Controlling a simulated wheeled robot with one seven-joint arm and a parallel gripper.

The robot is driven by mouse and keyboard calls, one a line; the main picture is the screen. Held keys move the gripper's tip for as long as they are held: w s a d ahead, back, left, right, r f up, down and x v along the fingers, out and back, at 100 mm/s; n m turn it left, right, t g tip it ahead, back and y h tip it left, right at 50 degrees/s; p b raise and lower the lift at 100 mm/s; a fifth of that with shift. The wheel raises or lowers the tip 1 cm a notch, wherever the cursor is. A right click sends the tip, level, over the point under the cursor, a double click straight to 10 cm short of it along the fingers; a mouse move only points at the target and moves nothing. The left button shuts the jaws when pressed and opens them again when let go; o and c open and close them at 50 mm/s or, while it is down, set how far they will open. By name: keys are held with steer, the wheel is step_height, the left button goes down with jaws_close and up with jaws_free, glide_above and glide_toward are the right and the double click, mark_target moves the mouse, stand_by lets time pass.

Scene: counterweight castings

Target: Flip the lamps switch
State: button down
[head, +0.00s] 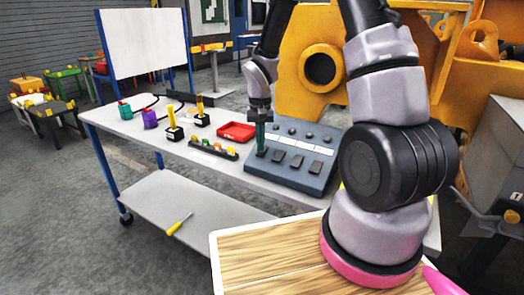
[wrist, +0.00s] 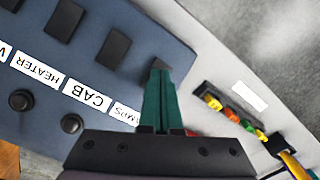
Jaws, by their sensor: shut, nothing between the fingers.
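The blue-grey control panel (head: 262,170) lies on the white cart's top, and it fills the left of the wrist view (wrist: 130,70). It has dark rocker switches, a white label strip and round knobs. The lamps label (wrist: 124,112), partly hidden by my gripper, reads "AMPS". The lamps switch (wrist: 159,62) is at the end of the row, mostly covered by my fingertips. My gripper (head: 261,150) is shut and empty, its teal fingers (wrist: 159,68) pointing down at that switch. I cannot tell whether they touch it, or which way it is tilted.
The cab switch (wrist: 114,43) and heater switch (wrist: 64,20) sit close beside. A rack of coloured pieces (head: 213,149), a red tray (head: 236,131) and yellow-handled items (head: 174,133) stand left of the panel. A yellow casting (head: 300,45) rises behind. A screwdriver (head: 180,224) lies on the lower shelf.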

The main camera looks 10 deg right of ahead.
steer(key=shift+f, duration=0.15)
step_height(320, 180, up, 7)
stand_by(0.9)
steer(key=s+d+r+t+y, duration=0.1)
steer(key=s+d+r+t, duration=0.2)
steer(key=s+r, duration=0.6)
steer(key=s+d+r+m+t+y, duration=0.1)
steer(key=s+r+t, duration=0.3)
steer(key=s+r, duration=0.6)
step_height(320, 180, up, 7)
steer(key=shift+d+f, duration=0.15)
steer(key=shift+d, duration=0.75)
